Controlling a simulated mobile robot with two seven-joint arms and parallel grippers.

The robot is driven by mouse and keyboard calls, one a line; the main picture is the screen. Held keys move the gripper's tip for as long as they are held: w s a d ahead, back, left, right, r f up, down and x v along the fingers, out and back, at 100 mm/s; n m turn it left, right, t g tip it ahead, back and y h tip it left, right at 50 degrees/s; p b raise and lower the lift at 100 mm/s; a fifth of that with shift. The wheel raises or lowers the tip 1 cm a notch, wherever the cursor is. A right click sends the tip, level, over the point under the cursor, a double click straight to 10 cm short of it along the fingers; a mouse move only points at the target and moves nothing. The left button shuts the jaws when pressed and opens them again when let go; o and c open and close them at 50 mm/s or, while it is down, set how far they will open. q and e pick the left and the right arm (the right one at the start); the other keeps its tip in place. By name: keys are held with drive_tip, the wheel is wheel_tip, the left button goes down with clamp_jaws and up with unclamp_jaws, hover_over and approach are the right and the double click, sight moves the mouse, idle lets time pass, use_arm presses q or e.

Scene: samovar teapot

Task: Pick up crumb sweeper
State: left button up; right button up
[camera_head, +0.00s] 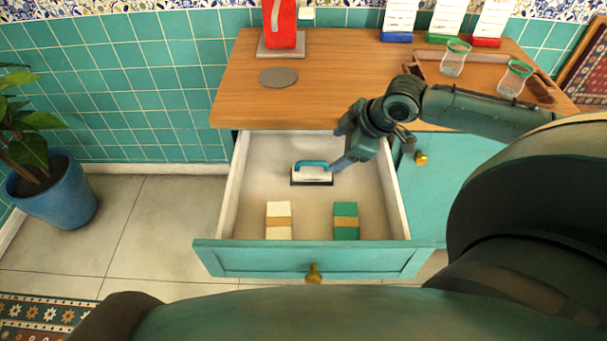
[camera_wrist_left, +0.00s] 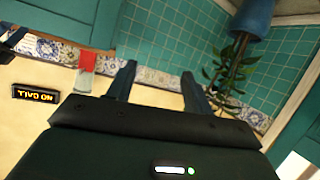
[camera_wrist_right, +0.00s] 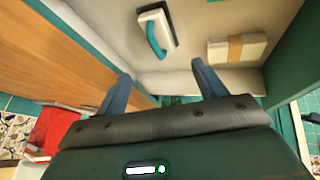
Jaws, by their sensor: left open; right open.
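The crumb sweeper (camera_head: 312,175) is a small white block with a dark brush edge and a blue-teal handle. It lies on the floor of the open drawer (camera_head: 275,147), towards the back. My right gripper (camera_head: 343,162) reaches down into the drawer just right of the sweeper's handle; whether it touches cannot be told from the head view. In the right wrist view the sweeper (camera_wrist_right: 154,30) lies beyond the open, empty fingers (camera_wrist_right: 160,88), with a gap. My left gripper (camera_wrist_left: 158,82) is open and empty, well away from the drawer, and is not clear in the head view.
A cream bundle (camera_head: 279,221) and a green bundle (camera_head: 346,221) with tan bands lie at the drawer's front. The wooden top (camera_head: 335,95) overhangs the drawer's back. A tray (camera_head: 545,92) with two glasses stands at right. A potted plant (camera_head: 55,190) stands at left.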

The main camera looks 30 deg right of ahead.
drive_tip(key=b, duration=0.2)
approach(307, 170)
drive_tip(key=shift+w+f, duration=0.3)
drive_tip(key=shift+f, duration=0.55)
drive_tip(key=shift+w+a+f, duration=0.1)
drive_tip(key=shift+w+f, duration=0.05)
drive_tip(key=shift+f, duration=0.05)
drive_tip(key=x, duration=0.4)
drive_tip(key=shift+w+a+b, duration=0.1)
drive_tip(key=shift+a+b, duration=0.1)
drive_tip(key=shift+b, duration=0.15)
drive_tip(key=shift+w+a+f, duration=0.1)
drive_tip(key=shift+w+f, duration=0.15)
drive_tip(key=shift+f, duration=0.15)
use_arm(q)
drive_tip(key=shift+s+a+r+t, duration=0.4)
drive_tip(key=shift+a+r+t, duration=0.1)
drive_tip(key=shift+t, duration=0.1)
use_arm(e)
drive_tip(key=shift+c, duration=0.5)
drive_tip(key=c, duration=1)
use_arm(q)
drive_tip(key=shift+d+f, duration=0.15)
use_arm(e)
drive_tip(key=shift+r, duration=0.1)
